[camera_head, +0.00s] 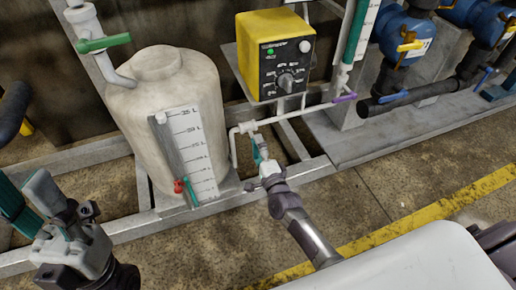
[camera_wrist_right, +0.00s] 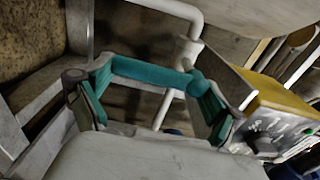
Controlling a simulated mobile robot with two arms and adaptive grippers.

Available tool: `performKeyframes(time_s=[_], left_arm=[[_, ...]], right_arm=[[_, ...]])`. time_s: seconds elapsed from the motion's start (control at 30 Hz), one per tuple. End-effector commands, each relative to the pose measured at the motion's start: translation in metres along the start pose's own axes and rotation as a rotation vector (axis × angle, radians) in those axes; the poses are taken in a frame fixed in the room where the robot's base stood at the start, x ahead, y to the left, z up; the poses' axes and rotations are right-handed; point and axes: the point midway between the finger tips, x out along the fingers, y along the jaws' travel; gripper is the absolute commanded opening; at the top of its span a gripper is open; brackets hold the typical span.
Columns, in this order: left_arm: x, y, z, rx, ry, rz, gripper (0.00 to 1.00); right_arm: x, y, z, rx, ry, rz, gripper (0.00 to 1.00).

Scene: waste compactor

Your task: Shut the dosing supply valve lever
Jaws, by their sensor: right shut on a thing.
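A teal lever (camera_head: 258,150) hangs from a small white valve (camera_head: 248,127) on a thin white pipe, between the tank and the yellow pump. My right gripper (camera_head: 265,168) is at this lever, low in front of the pipe. In the right wrist view the teal lever (camera_wrist_right: 152,72) spans across between the fingers of my right gripper (camera_wrist_right: 155,98), which is shut on it. The lever's grip contact is partly hidden in the head view. My left gripper (camera_head: 62,215) is at the lower left, away from the valve; its finger gap is unclear.
A green handle (camera_head: 104,43), a purple lever (camera_head: 344,98) and blue valves (camera_head: 400,35) are nearby. Floor in front is open.

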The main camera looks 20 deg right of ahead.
Motion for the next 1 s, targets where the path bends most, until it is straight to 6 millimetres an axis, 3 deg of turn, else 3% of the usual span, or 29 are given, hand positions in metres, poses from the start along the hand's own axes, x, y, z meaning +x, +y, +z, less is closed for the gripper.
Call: performKeyframes(time_s=[0.07, 0.1, 0.13, 0.57, 1.0], left_arm=[[0.000, 0.000, 0.000, 0.000, 0.000, 0.000, 0.40], [0.000, 0.000, 0.000, 0.000, 0.000, 0.000, 0.40], [0.000, 0.000, 0.000, 0.000, 0.000, 0.000, 0.40], [0.002, -0.001, -0.001, 0.002, 0.007, -0.001, 0.40], [0.001, 0.000, 0.000, 0.001, 0.002, 0.000, 0.40]], right_arm=[[0.000, 0.001, 0.000, 0.008, 0.001, 0.001, 0.30], [0.000, 0.001, 0.000, 0.009, 0.001, 0.001, 0.96], [0.000, 0.001, 0.000, 0.009, 0.001, 0.001, 1.00], [-0.009, 0.002, 0.000, 0.004, 0.000, 0.003, 1.00], [-0.095, 0.001, 0.000, 0.003, 0.000, 0.003, 1.00]])
